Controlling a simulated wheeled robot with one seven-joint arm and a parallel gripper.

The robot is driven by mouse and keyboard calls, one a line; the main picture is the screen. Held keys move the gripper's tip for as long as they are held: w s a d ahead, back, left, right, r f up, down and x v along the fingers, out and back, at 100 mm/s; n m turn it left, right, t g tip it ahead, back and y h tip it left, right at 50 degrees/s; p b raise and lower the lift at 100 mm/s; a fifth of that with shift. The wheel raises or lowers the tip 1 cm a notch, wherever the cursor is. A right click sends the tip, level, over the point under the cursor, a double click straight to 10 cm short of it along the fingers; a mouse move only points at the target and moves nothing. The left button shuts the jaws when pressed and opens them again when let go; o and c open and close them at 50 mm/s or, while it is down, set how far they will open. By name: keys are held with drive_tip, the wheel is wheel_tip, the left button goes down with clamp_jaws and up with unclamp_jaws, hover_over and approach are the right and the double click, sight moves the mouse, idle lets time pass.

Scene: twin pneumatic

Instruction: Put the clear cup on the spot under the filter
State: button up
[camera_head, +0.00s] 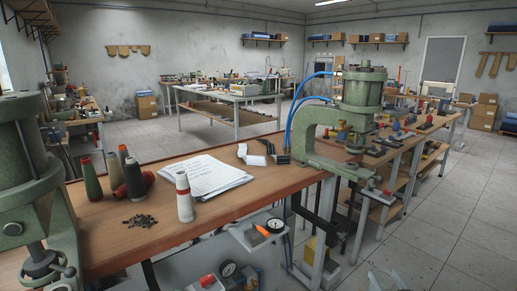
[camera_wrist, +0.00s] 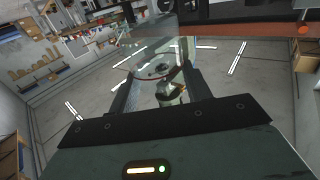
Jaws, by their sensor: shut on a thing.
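The clear cup (camera_wrist: 155,62) is see-through and sits between the two fingers of my gripper (camera_wrist: 154,92) in the wrist view. The gripper is shut on it, and the floor shows through its wall. In the head view a faint clear shape (camera_head: 393,281) shows at the bottom edge, right of the near bench; I cannot tell for certain that it is the cup. I cannot clearly pick out the filter or the spot under it.
A wooden bench (camera_head: 130,233) carries a green press (camera_head: 362,92) at its right end and another (camera_head: 22,150) at the left. Thread cones (camera_head: 185,200), papers (camera_head: 207,172) and small dark parts (camera_head: 140,220) lie between. Open tiled floor (camera_head: 450,225) is at the right.

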drive_tip(key=s+f, duration=0.4)
drive_tip(key=f, duration=0.1)
drive_tip(key=shift+s+d+f, duration=0.1)
drive_tip(key=shift+f, duration=0.05)
drive_tip(key=shift+a, duration=0.2)
idle(0.4)
